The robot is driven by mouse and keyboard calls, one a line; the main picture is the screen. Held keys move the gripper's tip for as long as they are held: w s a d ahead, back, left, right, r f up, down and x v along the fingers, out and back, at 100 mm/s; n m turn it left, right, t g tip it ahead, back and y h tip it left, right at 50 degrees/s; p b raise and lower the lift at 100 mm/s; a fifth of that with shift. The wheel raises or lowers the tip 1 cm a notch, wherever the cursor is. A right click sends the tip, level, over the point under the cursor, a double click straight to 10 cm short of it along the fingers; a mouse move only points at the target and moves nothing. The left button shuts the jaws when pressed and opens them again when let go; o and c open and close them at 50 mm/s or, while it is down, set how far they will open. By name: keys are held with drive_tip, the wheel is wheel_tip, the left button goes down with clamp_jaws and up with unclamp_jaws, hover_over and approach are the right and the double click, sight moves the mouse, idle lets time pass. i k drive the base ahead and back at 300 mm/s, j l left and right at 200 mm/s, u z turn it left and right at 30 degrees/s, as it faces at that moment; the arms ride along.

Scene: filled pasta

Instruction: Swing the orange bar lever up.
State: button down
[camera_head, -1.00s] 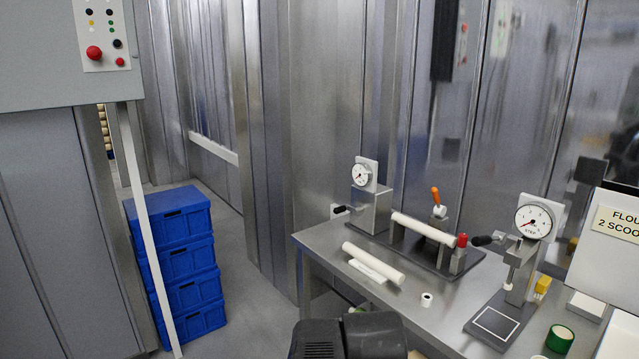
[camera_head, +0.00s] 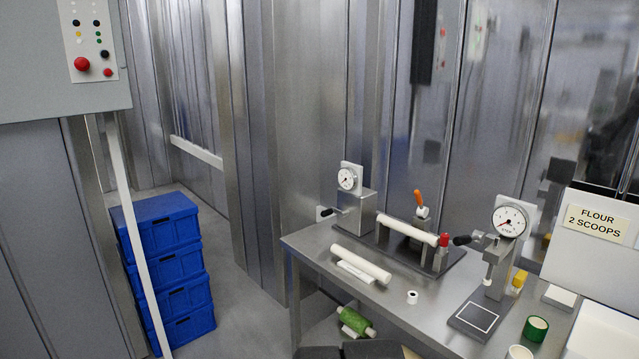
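The orange bar lever (camera_head: 419,198) stands on a dark fixture plate (camera_head: 455,258) on the steel table. Its orange grip points up and leans slightly left from a small metal pivot (camera_head: 422,213). It sits behind the right part of a white roller (camera_head: 407,229) held across the fixture. My gripper's fingers are not in view; only a dark part of my own body shows at the bottom edge, well short of the lever.
A loose white roller (camera_head: 361,266) lies in front. Blue crates (camera_head: 165,222) are stacked on the floor at left. A white flour bin (camera_head: 600,250) stands at right.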

sight(422, 212)
drive_tip(key=k+l+u, duration=0.1)
drive_tip(key=i+l, duration=0.15)
drive_tip(key=i, duration=0.6)
drive_tip(key=i+l+z, duration=0.1)
drive_tip(key=i, duration=0.65)
